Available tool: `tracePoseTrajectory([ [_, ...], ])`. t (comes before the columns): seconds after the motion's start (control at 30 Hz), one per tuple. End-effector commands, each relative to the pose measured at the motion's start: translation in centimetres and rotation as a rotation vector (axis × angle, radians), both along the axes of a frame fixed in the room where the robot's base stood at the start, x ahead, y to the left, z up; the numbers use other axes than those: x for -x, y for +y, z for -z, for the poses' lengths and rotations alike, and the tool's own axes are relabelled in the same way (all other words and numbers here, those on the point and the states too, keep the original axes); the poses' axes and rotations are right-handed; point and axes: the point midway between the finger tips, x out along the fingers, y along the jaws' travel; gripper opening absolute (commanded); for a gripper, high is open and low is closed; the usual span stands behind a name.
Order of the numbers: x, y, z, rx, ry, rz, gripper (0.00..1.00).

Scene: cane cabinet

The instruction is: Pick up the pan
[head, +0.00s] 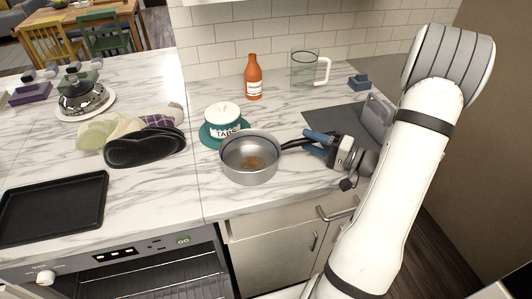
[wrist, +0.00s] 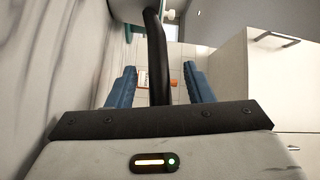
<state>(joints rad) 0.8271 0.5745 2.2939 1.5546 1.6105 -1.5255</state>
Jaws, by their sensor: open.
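The pan (head: 248,173) is a silver saucepan with a brownish patch inside. It stands upright on the marble counter near its front edge, and its black handle points right toward my gripper (head: 309,142). My gripper has blue fingers and is open, at the handle's end on the right of the pan. In the wrist view, the black handle (wrist: 157,60) runs between the two spread fingers of my gripper (wrist: 160,78), with visible gaps on both sides. The handle's far end is partly hidden behind the fingers in the head view.
A white lidded jar (head: 222,119) on a teal saucer stands just behind the pan. An orange bottle (head: 253,80), a glass pitcher (head: 304,70) and a grey board (head: 340,119) are farther back. The counter's front edge is close.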

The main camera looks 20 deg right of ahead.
Motion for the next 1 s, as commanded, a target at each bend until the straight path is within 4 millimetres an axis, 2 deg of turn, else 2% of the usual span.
tracePoseTrajectory([
  [0.17,0.00,-0.01,0.05,0.000,0.000,0.000,0.47],
  [0.73,0.03,-0.02,0.05,0.001,0.001,0.000,0.00],
  [1.0,0.03,-0.02,0.05,0.001,0.001,0.000,0.00],
])
